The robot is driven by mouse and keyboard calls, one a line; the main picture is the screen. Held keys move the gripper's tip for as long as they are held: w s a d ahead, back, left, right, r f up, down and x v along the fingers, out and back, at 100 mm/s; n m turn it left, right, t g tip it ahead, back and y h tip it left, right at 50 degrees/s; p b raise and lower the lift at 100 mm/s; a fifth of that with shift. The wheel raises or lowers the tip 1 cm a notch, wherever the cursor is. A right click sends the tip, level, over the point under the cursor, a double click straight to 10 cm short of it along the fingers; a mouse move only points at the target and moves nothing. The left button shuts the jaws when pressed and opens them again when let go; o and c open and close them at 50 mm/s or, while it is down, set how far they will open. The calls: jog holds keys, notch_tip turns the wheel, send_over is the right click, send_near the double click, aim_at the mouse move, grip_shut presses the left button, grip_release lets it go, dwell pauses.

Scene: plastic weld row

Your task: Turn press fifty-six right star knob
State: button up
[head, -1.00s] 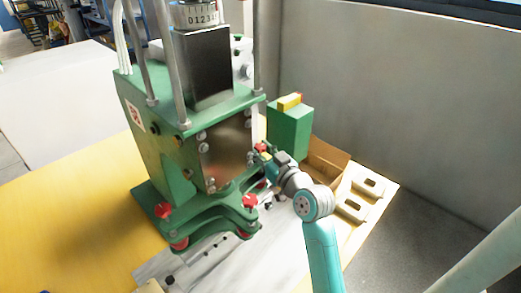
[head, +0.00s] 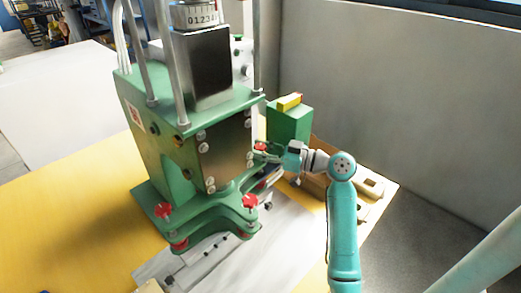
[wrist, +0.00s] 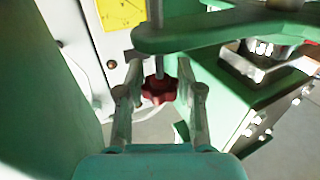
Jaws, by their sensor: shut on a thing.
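The press (head: 225,150) is a green machine with a dark metal block and a numbered dial on top. A red star knob (head: 260,147) sits at its right rear side, partly hidden by my gripper (head: 268,154). In the wrist view the dark red star knob (wrist: 160,90) hangs on a rod below a green arm, between the two fingers of my gripper (wrist: 160,80). My gripper is shut on this knob from the right side. Two more red star knobs are at the press's front, one at left (head: 163,210) and one at right (head: 249,201).
A green box with a yellow top (head: 290,122) stands just behind my gripper. A cardboard box and pale metal parts (head: 370,187) lie to the right. A grey wall (head: 400,90) rises behind. The yellow table's left front (head: 70,235) is clear.

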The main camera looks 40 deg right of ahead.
aim_at(260, 146)
jog(key=shift+n+g+y, duration=0.4)
jog(key=shift+n+y, duration=0.1)
jog(key=shift+y, duration=0.2)
jog(key=o, duration=1.2)
notch_tip(260, 146, up, 10)
jog(key=shift+f, duration=0.1)
